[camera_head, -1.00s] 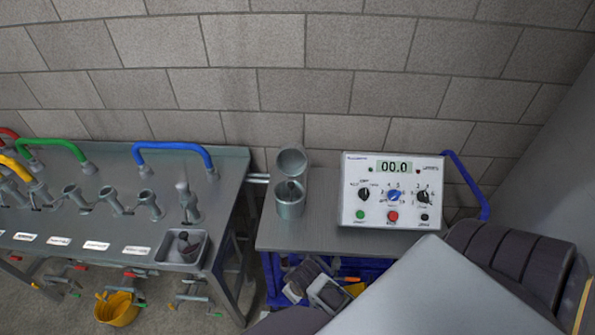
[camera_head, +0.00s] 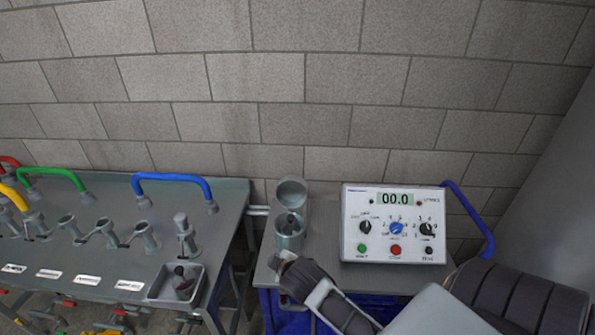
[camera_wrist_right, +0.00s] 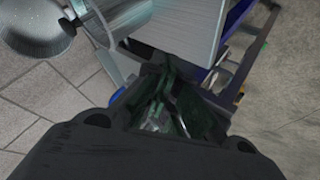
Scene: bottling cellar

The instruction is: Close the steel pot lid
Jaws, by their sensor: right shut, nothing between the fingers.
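The steel pot (camera_head: 289,238) stands near the left end of the small bench. Its round lid (camera_head: 291,194) is open, tipped up at the back of the rim. Shiny metal of the pot (camera_wrist_right: 122,18) also shows at the top left of the right wrist view, cut off by the frame. My right gripper (camera_head: 281,262) comes in from the lower right and is just in front of and below the pot, with a small gap by the look of it. In the wrist view the right gripper (camera_wrist_right: 172,108) is shut and empty. My left gripper is not in view.
A white control box (camera_head: 393,225) with knobs and a 00.0 display stands right of the pot on the bench (camera_head: 322,232). Left is a grey table with valves, a blue handle (camera_head: 172,178) and a small tray (camera_head: 176,281). A block wall is behind.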

